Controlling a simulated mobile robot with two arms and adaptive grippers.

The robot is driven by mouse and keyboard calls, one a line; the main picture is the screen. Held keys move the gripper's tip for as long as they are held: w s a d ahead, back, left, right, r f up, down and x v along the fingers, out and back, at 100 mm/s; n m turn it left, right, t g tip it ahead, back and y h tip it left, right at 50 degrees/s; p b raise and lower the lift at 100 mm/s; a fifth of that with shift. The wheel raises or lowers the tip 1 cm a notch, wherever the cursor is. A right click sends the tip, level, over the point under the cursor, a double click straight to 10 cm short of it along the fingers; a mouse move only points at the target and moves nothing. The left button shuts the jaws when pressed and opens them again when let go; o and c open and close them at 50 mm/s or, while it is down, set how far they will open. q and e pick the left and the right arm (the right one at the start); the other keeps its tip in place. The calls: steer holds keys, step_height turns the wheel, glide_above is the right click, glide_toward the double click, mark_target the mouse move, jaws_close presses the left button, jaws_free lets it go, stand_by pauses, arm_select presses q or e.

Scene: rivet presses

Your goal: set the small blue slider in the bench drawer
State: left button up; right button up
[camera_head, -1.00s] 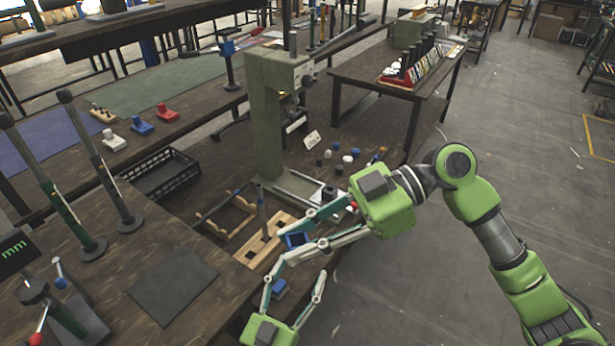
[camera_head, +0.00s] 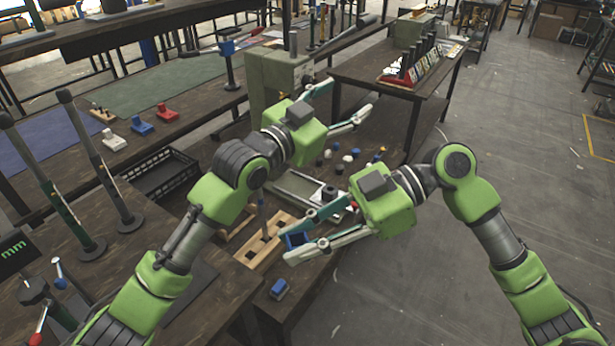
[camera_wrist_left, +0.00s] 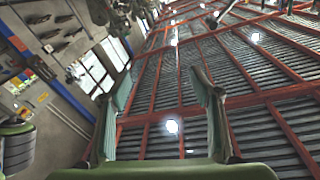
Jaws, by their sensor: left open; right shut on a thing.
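A small blue block (camera_head: 278,289), which looks like the small blue slider, lies on a dark surface at the near bench's right end. I cannot tell whether that surface is the bench drawer. My left gripper (camera_head: 352,104) is open and empty, raised by the green press and well away from the small blue block. The left wrist view shows its spread fingers (camera_wrist_left: 160,115) with nothing between them.
White (camera_head: 113,141), blue (camera_head: 142,125) and red (camera_head: 167,113) pieces stand on the left bench. A black crate (camera_head: 165,177) is by that bench. The green press (camera_head: 262,85) stands behind my left arm. Tall lever rods (camera_head: 103,165) rise at left. Floor at right is clear.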

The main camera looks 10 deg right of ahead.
arm_select(q)
steer(key=s+d+r+m+g+y, duration=0.1)
steer(key=s+d+r+m+g, duration=0.1)
steer(key=s+d+m+g, duration=0.3)
steer(key=m+g+y, duration=0.6)
steer(key=m+y, duration=0.8)
steer(key=m, duration=0.3)
glide_above(307, 239)
steer(key=f, duration=0.2)
steer(key=shift+n, duration=0.3)
step_height(307, 239, down, 11)
steer(key=shift+r, duration=0.1)
steer(key=shift+w, duration=0.1)
